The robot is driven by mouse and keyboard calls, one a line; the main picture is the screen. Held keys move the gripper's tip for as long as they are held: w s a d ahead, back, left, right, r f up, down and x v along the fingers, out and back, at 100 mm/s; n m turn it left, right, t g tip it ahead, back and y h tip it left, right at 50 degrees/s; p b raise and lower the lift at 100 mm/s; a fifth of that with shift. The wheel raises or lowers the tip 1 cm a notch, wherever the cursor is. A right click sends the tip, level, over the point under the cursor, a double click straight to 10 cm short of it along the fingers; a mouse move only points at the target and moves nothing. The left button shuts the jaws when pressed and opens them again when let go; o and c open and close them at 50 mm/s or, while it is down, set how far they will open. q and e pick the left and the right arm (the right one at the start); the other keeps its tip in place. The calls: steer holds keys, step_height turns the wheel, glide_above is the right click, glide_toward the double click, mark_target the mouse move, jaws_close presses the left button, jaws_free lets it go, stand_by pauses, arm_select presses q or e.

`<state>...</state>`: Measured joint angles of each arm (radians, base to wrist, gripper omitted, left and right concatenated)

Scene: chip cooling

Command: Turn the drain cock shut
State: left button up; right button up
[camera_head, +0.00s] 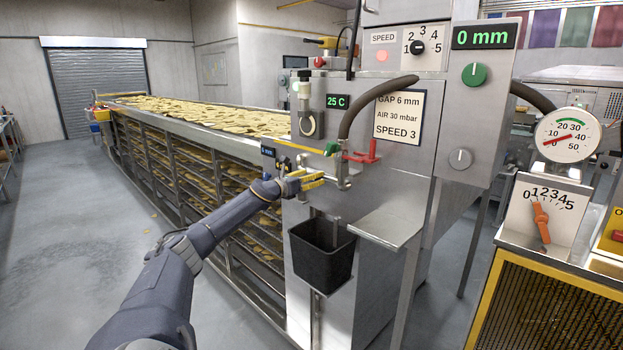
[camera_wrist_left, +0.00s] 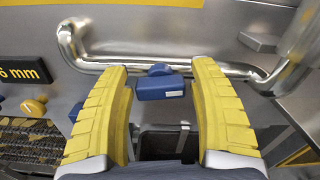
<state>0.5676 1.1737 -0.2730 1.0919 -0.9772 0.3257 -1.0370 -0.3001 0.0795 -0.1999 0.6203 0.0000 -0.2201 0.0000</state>
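In the left wrist view a blue handle (camera_wrist_left: 160,88) with a small white label sits on a shiny metal pipe (camera_wrist_left: 130,52). It looks like the drain cock, though I cannot read its label. My left gripper (camera_head: 318,178) reaches the front of the steel machine in the head view, beside the upright pipe. Its yellow fingers also show in the left wrist view (camera_wrist_left: 160,95), spread apart. The blue handle appears between the fingertips with gaps on both sides, and no contact shows. In the head view I cannot make out the blue handle near the gripper. My right gripper is not in view.
A black bin (camera_head: 322,258) hangs below the gripper, with a steel shelf (camera_head: 390,225) to its right. A red lever (camera_head: 363,153) and a green handle (camera_head: 331,148) are close to the gripper. A conveyor of chips (camera_head: 200,112) runs behind my arm.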

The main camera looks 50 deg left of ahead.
arm_select(q)
steer(key=c, duration=0.9)
steer(key=n, duration=0.4)
steer(key=shift+a, duration=0.15)
steer(key=n, duration=0.3)
steer(key=shift+a+n, duration=0.1)
steer(key=shift+n, duration=0.3)
steer(key=n, duration=0.4)
steer(key=shift+f, duration=0.1)
steer(key=shift+f+n, duration=0.15)
steer(key=shift+n, duration=1.95)
